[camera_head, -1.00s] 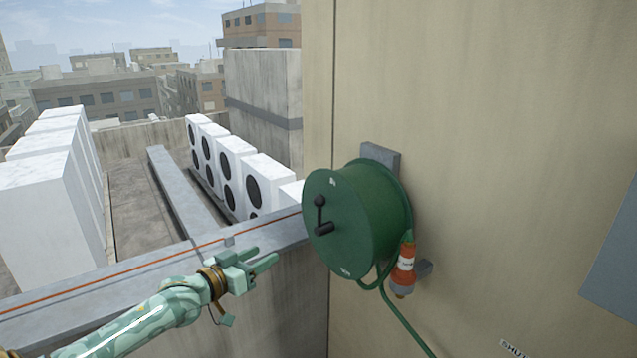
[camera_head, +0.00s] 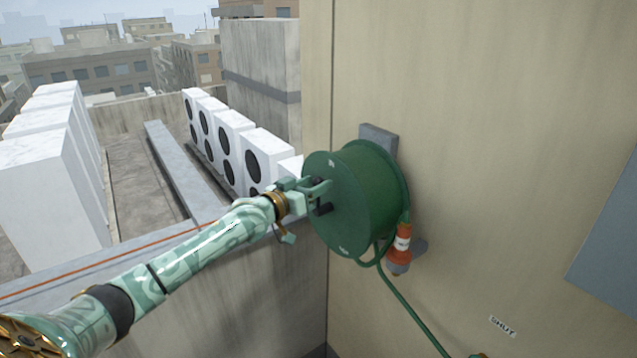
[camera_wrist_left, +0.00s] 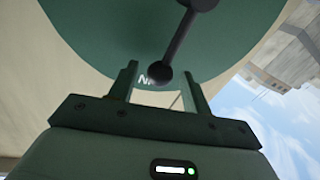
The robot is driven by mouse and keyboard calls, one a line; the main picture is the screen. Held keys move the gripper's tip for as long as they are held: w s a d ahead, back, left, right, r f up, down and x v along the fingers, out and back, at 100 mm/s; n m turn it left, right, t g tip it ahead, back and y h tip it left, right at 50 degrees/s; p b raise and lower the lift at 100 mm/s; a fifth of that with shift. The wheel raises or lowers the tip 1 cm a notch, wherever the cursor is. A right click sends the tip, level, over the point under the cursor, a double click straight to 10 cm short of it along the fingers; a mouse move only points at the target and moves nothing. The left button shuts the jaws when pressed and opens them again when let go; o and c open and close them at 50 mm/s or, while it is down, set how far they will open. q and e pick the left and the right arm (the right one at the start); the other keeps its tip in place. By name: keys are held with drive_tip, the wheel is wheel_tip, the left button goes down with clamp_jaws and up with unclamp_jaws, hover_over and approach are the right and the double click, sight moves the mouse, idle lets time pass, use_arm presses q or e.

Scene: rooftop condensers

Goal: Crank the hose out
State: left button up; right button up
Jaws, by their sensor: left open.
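The green hose reel (camera_head: 345,228) is mounted on the beige wall; it also fills the top of the left wrist view (camera_wrist_left: 100,45). Its black crank (camera_head: 324,209) is on the reel's face, partly hidden by my gripper. In the left wrist view the crank (camera_wrist_left: 180,38) runs down to a round end knob (camera_wrist_left: 159,72). My left gripper (camera_head: 322,186) is open at the crank, its fingers (camera_wrist_left: 160,78) on either side of the knob; contact cannot be told. My right gripper is out of view.
A grey-topped parapet (camera_head: 100,262) with an orange line along it runs left of the wall. White condensers (camera_head: 235,150) stand beyond it. A grey panel (camera_head: 605,240) is on the wall at right, and a small "SHUT" label (camera_head: 503,326) is lower down.

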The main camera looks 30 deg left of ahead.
use_arm(q)
drive_tip(key=shift+w+d, duration=0.2)
drive_tip(key=shift+w, duration=0.75)
drive_tip(key=shift+c, duration=0.3)
clamp_jaws()
